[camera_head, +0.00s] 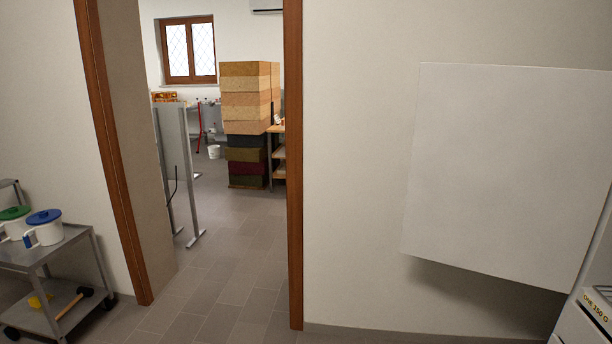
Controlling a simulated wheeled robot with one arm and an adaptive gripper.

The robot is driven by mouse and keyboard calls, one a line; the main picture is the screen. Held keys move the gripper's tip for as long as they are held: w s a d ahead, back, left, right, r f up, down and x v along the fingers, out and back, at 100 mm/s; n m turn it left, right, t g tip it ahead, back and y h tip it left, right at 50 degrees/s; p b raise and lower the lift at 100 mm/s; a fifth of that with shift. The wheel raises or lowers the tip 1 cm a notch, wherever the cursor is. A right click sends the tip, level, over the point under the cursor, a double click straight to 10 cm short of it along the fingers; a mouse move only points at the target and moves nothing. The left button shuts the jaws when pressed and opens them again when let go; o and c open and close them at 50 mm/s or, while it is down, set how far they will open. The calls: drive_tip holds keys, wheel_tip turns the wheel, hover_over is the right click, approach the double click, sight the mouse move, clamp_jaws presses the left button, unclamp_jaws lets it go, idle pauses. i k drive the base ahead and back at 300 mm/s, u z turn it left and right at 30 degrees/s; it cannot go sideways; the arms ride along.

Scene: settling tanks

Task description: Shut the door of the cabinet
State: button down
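A large flat white panel (508,175) fills the right side of the head view. It looks like the cabinet door, standing open in front of the wall, with a shadow below it. A white body (600,245), seemingly the cabinet, shows only as a strip at the right edge and is mostly out of frame. No handle is visible on the panel. My gripper is not in view.
A wood-framed doorway (295,170) opens left of the panel onto a tiled floor (225,265). A metal trolley (75,240) with lidded pots stands at left. A labelled white item (598,305) sits at lower right. Stacked boxes (248,120) stand beyond the doorway.

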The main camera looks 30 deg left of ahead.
sight(510, 176)
drive_tip(key=z, duration=0.2)
drive_tip(key=k, duration=0.25)
drive_tip(key=u, duration=2.05)
drive_tip(key=i, duration=1.15)
drive_tip(key=u, duration=0.4)
drive_tip(key=i, duration=1.4)
drive_tip(key=z, duration=0.85)
drive_tip(key=i, duration=0.6)
drive_tip(key=z, duration=0.3)
